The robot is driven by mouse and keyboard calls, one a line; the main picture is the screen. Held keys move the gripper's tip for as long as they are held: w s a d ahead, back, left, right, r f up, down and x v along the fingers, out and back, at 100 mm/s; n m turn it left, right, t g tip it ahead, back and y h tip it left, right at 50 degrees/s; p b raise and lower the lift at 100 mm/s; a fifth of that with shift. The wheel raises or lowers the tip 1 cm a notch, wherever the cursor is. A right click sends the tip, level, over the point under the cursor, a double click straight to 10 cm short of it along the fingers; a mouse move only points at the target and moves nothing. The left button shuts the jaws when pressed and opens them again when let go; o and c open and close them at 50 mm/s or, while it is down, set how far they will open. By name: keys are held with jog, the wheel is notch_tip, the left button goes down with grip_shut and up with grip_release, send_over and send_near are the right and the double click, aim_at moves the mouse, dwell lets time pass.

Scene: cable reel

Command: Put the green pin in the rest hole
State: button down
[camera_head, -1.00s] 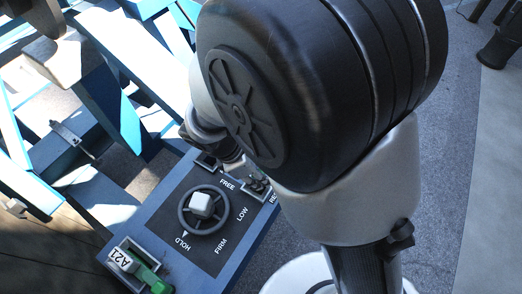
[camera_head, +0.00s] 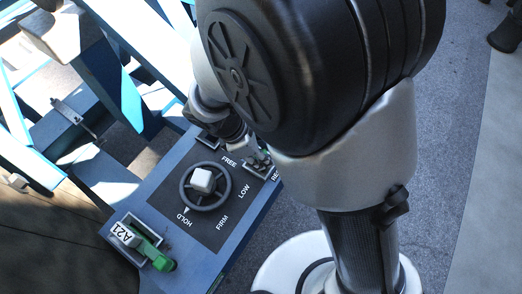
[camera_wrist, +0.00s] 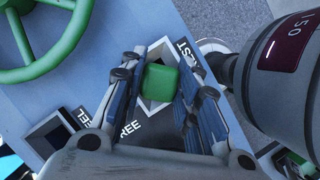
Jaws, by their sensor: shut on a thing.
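The green pin (camera_wrist: 161,83) shows in the wrist view as a square green block between the two fingers of my gripper (camera_wrist: 160,90). The fingers are closed on its sides. It is over the pale-edged rest socket (camera_wrist: 149,78), next to the partly covered REST label. I cannot tell how deep it sits, as its lower part is hidden. In the head view my gripper (camera_head: 257,160) is at the REST end of the dark panel (camera_head: 213,231), mostly hidden behind my arm, and the pin cannot be made out.
A dial (camera_head: 205,186) with a white hub points at HOLD. A tray at lower left holds a green handle (camera_head: 152,254) and an A21 tag (camera_head: 125,235). Blue beams (camera_head: 85,60) stand behind the panel.

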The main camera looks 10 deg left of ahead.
jog(key=c, duration=1.1)
grip_release()
jog(key=v, duration=1.2)
jog(key=shift+s+a, duration=0.1)
